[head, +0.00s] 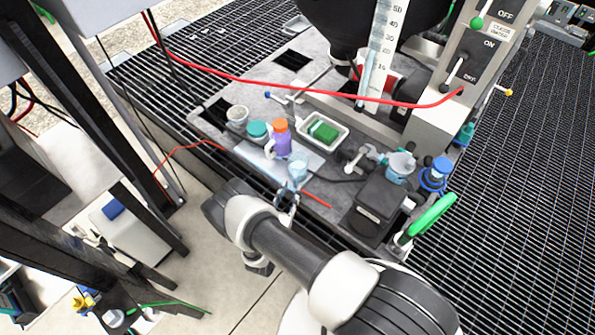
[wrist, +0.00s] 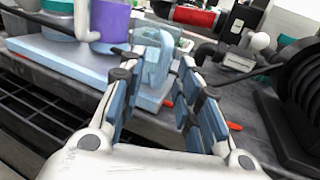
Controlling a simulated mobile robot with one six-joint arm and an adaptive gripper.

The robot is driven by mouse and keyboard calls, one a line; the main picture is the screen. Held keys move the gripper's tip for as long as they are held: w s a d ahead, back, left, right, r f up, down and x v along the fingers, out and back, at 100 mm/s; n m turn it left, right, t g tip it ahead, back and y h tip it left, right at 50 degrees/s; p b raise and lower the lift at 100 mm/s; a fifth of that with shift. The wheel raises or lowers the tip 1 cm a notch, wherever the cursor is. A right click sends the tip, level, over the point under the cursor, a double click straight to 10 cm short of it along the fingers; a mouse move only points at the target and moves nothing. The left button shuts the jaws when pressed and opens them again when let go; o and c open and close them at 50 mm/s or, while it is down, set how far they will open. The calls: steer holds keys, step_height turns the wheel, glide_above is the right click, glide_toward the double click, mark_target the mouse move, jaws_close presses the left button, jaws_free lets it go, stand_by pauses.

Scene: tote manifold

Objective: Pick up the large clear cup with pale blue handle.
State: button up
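The large clear cup (head: 298,169) with a pale blue handle stands upright at the front right corner of a light blue mat (head: 311,164). In the wrist view the pale blue handle (wrist: 157,66) faces me, and the clear body behind it is partly hidden by the left finger. My gripper (head: 289,194) is just in front of the cup. In the wrist view my gripper (wrist: 165,70) is open, with the handle showing in the gap between the fingers. I cannot tell whether the fingertips reach around it.
A white tray (head: 340,127) with a green block lies behind. A black box (head: 378,208) and valves stand to the right. A thin red rod (head: 317,200) lies near the front edge.

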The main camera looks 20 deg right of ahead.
mark_target(295, 184)
steer(key=x, duration=0.4)
steer(key=shift+d+b, duration=0.2)
steer(key=shift+b, duration=0.2)
steer(key=shift+c, duration=0.3)
jaws_close()
